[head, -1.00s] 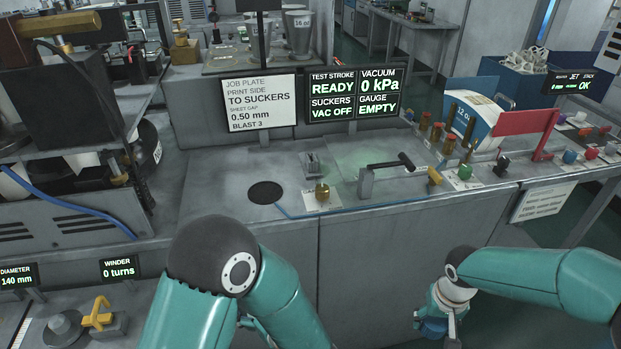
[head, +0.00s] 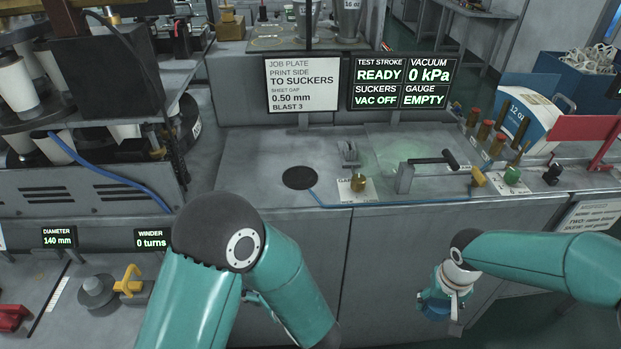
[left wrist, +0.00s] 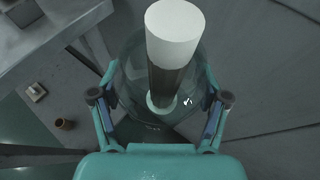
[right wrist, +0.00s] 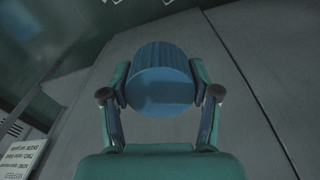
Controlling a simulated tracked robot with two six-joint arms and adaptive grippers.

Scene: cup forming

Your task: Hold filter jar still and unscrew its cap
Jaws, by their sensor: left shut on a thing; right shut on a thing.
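The filter jar (left wrist: 135,92) is a clear round bowl in the left wrist view. My left gripper (left wrist: 163,98) is shut around its sides. A filter element (left wrist: 172,35), white at the near end and dark below, stands inside and shows past the rim. I see no cap on the jar. A ribbed blue cap (right wrist: 160,62) is held between the fingers of my right gripper (right wrist: 160,90), apart from the jar. In the head view the right gripper (head: 441,300) and blue cap (head: 437,311) hang low at the right. The left gripper is mostly hidden behind my left arm there.
A grey bench (head: 250,165) with a dark round hole (head: 300,178), a lever (head: 430,162) and knobs lies beyond my arms. A winder knob (head: 98,290) and yellow handle (head: 129,280) are low left. Open space lies between my two grippers in front of the cabinet.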

